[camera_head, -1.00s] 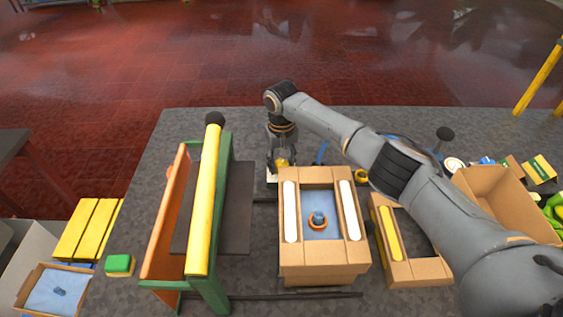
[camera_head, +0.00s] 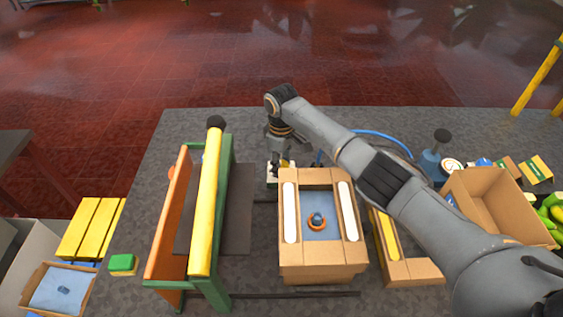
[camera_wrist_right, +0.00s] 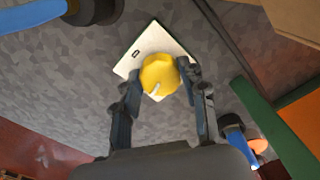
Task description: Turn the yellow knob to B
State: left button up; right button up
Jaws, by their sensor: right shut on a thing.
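The yellow knob (camera_wrist_right: 159,75) sits on a pale plate (camera_wrist_right: 150,45) with a small dark mark near one corner. A white pointer line shows on the knob's edge on the side toward my gripper's palm. My right gripper (camera_wrist_right: 160,82) is shut on the knob, one finger on each side. In the head view my right gripper (camera_head: 281,158) reaches down behind the cardboard box, and it hides most of the knob and plate. The letters on the plate cannot be read. My left gripper is not in view.
A cardboard box (camera_head: 323,270) with a blue inset stands just in front of the plate. A green, orange and yellow wooden frame (camera_head: 205,215) stands to its left. An open carton (camera_head: 490,205) and a blue bottle (camera_head: 431,163) are on the right. The table behind the gripper is clear.

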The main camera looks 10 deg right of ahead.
jog(key=shift+n, duration=0.8)
jog(key=o, duration=1.1)
jog(key=shift+o, duration=0.2)
notch_tip(320, 180, up, 12)
